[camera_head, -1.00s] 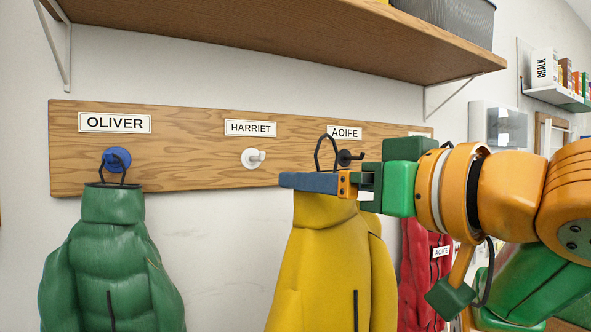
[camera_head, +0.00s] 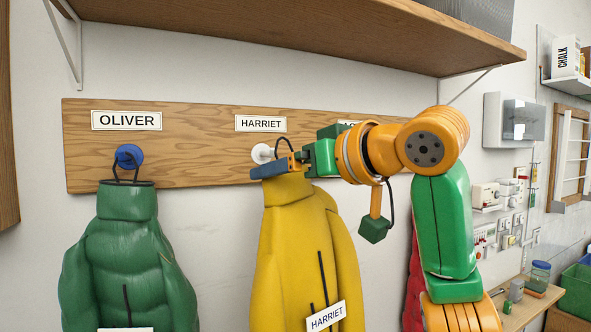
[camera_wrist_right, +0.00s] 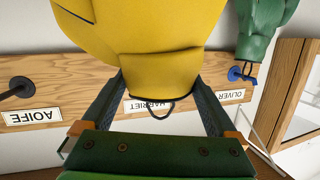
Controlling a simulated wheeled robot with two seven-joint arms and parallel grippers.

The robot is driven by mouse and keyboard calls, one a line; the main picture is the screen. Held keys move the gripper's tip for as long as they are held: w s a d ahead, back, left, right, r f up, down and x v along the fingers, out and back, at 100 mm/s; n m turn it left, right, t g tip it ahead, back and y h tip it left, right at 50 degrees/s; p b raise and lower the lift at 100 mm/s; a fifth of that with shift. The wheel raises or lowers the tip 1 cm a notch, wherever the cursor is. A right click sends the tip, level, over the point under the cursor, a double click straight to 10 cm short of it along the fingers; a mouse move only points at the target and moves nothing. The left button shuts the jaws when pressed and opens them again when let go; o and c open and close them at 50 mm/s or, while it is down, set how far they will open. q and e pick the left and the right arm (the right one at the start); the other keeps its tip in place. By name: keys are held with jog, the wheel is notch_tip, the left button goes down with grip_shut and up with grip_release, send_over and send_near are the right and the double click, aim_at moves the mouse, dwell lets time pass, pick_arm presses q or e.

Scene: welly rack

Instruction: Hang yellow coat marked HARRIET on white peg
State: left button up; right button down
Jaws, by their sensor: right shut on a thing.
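The yellow coat (camera_head: 290,240), with a HARRIET tag (camera_head: 326,316), hangs upright from my right gripper (camera_head: 275,168). The gripper is shut on its collar, and the collar also shows between the fingers in the right wrist view (camera_wrist_right: 160,80). Its black hanging loop (camera_head: 285,146) stands up above the fingers. The white peg (camera_head: 262,153) under the HARRIET label (camera_head: 261,124) is just left of the loop. The loop looks apart from the peg; its depth relative to the peg is unclear. The right wrist view does not show the white peg. My left gripper is not in view.
A green coat (camera_head: 130,250) hangs on the blue peg (camera_head: 129,156) under OLIVER at left. A red coat (camera_head: 413,275) is mostly hidden behind my right arm. A black peg (camera_wrist_right: 17,87) is by the AOIFE label. A wooden shelf (camera_head: 300,35) overhangs the pegboard (camera_head: 200,160).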

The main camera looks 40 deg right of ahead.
jog(key=w+d+f+p, duration=0.1)
jog(key=w+f, duration=0.1)
jog(key=w, duration=0.5)
jog(key=shift+d, duration=0.35)
dwell(0.6)
